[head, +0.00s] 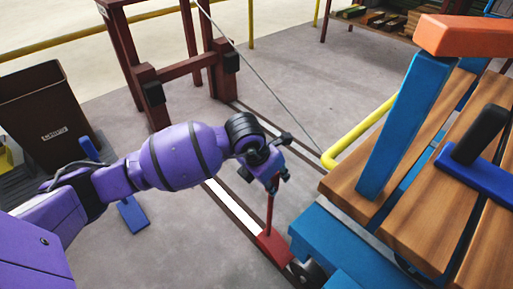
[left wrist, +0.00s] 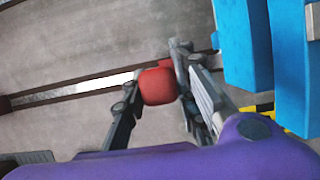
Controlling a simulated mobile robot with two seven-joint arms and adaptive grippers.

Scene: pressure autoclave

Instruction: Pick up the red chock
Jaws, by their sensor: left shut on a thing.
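The red chock (head: 272,247) is a red block with a thin upright red handle, low by the dark wheel of the blue cart in the head view. My left gripper (head: 273,181) is above it, shut on the top of the handle. In the left wrist view the rounded red handle end (left wrist: 158,86) sits between the two fingers of the left gripper (left wrist: 155,100). The head view does not clearly show whether the block touches the floor. My right gripper is not in view.
The blue cart (head: 340,245) with wooden planks (head: 405,165) fills the right side, close beside the left gripper. A yellow bar (head: 357,135) sticks out from it. A dark red frame (head: 185,68) stands behind, and a brown bin (head: 45,110) at left. Grey floor between them is open.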

